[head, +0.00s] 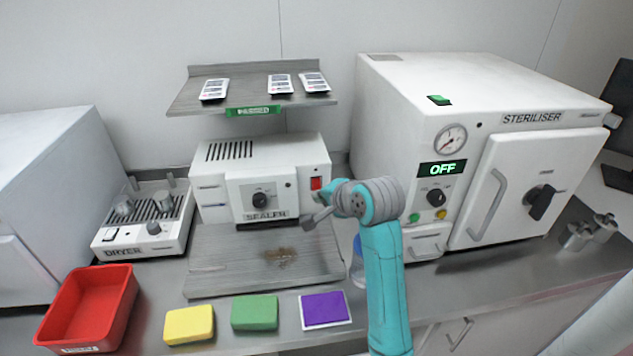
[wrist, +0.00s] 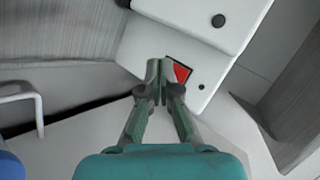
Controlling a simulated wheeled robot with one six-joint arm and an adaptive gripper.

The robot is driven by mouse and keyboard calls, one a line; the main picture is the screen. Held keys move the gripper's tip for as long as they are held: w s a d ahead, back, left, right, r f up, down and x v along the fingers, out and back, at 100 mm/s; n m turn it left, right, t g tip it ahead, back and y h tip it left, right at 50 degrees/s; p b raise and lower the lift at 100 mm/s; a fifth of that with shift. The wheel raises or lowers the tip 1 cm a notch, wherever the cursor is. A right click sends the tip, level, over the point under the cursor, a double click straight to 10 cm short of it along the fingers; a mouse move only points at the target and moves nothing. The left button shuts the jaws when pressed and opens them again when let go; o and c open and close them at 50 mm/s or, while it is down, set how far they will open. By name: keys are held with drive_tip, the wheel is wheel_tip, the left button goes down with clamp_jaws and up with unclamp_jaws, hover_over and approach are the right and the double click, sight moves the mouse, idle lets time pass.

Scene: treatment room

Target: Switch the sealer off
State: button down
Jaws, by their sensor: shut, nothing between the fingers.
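The sealer (head: 262,178) is a white box with a dial on its front, standing at the back of the counter. Its red switch (head: 316,183) is at the right end of the front face. In the wrist view the red switch (wrist: 179,73) shows in a dark frame, partly covered by my fingers. My gripper (wrist: 158,66) is shut and empty, with its fingertips just in front of the switch, over its left part in that view. I cannot tell if they touch it. In the head view my gripper (head: 310,222) is partly hidden by the arm.
The steriliser (head: 440,120), its display reading OFF, stands right of my arm. A shelf (head: 190,99) with packets is above the sealer.

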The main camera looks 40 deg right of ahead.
drive_tip(key=s+a, duration=0.1)
drive_tip(key=s, duration=0.1)
drive_tip(key=shift+s+a+f, duration=0.2)
drive_tip(key=shift+s+a, duration=0.1)
drive_tip(key=shift+a, duration=0.05)
drive_tip(key=shift+s, duration=0.1)
idle(0.4)
